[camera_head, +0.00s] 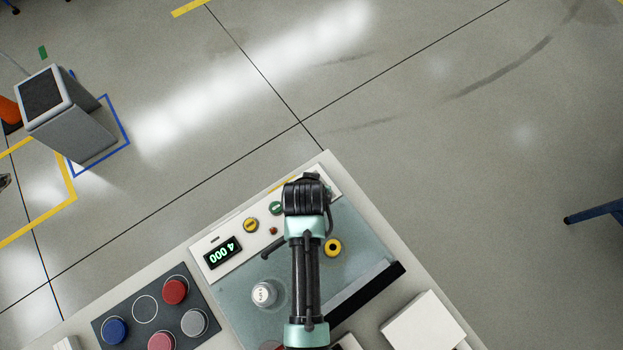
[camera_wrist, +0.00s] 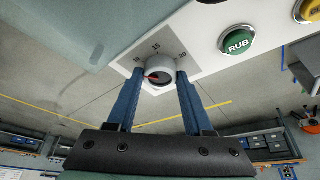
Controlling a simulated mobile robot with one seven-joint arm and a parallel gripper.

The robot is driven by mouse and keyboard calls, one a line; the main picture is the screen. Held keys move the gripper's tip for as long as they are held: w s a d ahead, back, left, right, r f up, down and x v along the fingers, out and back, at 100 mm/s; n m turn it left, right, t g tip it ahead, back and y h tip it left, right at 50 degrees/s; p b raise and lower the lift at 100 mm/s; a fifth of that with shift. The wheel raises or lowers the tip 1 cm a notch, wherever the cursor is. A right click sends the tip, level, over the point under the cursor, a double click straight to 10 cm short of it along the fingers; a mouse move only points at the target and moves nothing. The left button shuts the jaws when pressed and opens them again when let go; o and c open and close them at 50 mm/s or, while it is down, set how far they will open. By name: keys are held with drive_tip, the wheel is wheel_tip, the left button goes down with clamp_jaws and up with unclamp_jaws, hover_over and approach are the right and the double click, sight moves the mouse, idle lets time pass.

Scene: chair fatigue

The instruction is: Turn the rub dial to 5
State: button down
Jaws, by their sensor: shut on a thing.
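The rub dial (camera_wrist: 160,68) is a grey round knob with a red pointer, on a white panel with a grey scale plate. In the wrist view, 15 and 20 can be read near its upper edge, with another mark at its left. The red pointer is toward the dial's left side; the number it meets cannot be read. My gripper (camera_wrist: 160,74) has its two blue fingers closed on opposite sides of the dial. In the head view my arm covers the dial and the fingers. The green RUB button (camera_wrist: 237,41) is beside the dial; it also shows in the head view (camera_head: 276,208).
A yellow button (camera_head: 250,225), a small red button (camera_head: 273,231) and a green-digit display (camera_head: 222,252) share the panel. A dark pad with coloured discs (camera_head: 175,291) lies left. A white knob (camera_head: 264,294) and yellow ring (camera_head: 333,247) flank my arm. A white box (camera_head: 420,325) stands right.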

drive_tip(key=n+y, duration=0.1)
drive_tip(key=n, duration=0.1)
drive_tip(key=n+y+p, duration=0.1)
drive_tip(key=n, duration=0.2)
drive_tip(key=shift+d, duration=0.2)
drive_tip(key=n+y, duration=0.1)
drive_tip(key=n, duration=0.1)
drive_tip(key=n+g+y+b, duration=0.1)
drive_tip(key=n, duration=0.2)
drive_tip(key=shift+w+d+n, duration=0.1)
drive_tip(key=shift+n, duration=0.2)
drive_tip(key=shift+g, duration=0.3)
drive_tip(key=shift+c, duration=1.5)
unclamp_jaws()
drive_tip(key=shift+r, duration=0.1)
drive_tip(key=b+v, duration=0.1)
drive_tip(key=v, duration=1.1)
drive_tip(key=shift+r+b, duration=0.35)
drive_tip(key=shift+d, duration=0.1)
